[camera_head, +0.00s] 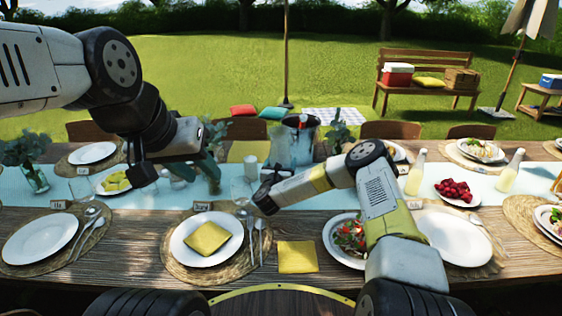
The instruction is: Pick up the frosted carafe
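I cannot single out a frosted carafe with certainty. A pale, bluish bucket-like vessel (283,148) stands at the table's middle, behind my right gripper, with a dark thing in its top. Two bottles of pale yellow drink stand on the right: a nearer-centre one (415,175) and a far-right one (510,174). My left gripper (177,177) hangs over the runner on the left, fingers apart, with small whitish glass-like things showing between and behind them. My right gripper (264,199) points left above the table; its fingers are too dark and small to judge.
Plates sit on woven mats along the near edge, one with a yellow napkin (207,237). A clear glass (241,191) stands between the grippers. A salad plate (346,236) lies partly behind my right arm.

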